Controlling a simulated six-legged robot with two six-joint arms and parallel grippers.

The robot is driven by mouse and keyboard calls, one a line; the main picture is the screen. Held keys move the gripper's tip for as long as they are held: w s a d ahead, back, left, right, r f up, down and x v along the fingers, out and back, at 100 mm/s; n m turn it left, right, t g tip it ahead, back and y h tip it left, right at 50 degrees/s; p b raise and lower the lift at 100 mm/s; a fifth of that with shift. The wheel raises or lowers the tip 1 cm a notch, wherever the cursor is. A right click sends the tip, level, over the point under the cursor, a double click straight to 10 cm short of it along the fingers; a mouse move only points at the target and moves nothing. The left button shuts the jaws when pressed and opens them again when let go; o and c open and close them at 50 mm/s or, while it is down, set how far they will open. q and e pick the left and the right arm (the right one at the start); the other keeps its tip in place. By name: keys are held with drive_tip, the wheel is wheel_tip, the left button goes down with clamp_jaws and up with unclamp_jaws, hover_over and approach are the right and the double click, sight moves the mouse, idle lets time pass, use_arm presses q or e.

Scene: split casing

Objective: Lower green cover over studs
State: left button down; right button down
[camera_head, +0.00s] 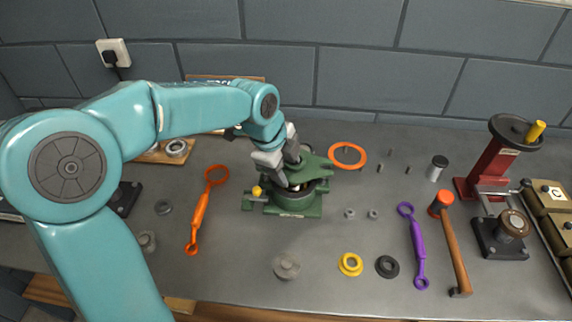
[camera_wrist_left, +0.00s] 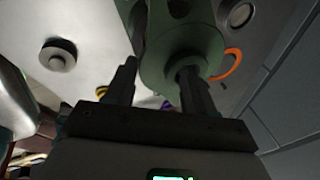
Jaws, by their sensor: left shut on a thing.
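The lower green casing (camera_head: 293,205) stands on the workbench in the middle of the head view. The green cover (camera_head: 318,165) is just above it, partly hidden behind my gripper. My left gripper (camera_head: 293,182) points down over the casing and is shut on the cover. In the left wrist view the round green cover (camera_wrist_left: 185,42) is at the fingers of my left gripper (camera_wrist_left: 157,88). The head view does not clearly show the studs or whether the cover touches the casing. My right gripper is not in view.
An orange wrench (camera_head: 201,207) lies left of the casing and an orange ring (camera_head: 348,155) behind it to the right. A purple wrench (camera_head: 414,245), a hammer (camera_head: 453,240) and a red press (camera_head: 492,155) are further right. A yellow ring (camera_head: 350,264) lies in front.

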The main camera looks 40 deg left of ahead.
use_arm(q)
drive_tip(key=shift+r, duration=0.1)
idle(0.3)
drive_tip(key=shift+c, duration=1.5)
unclamp_jaws()
drive_tip(key=shift+f, duration=0.2)
drive_tip(key=shift+r, duration=0.2)
wheel_tip(320, 180, up, 10)
drive_tip(key=p, duration=0.8)
drive_tip(key=shift+r, duration=0.1)
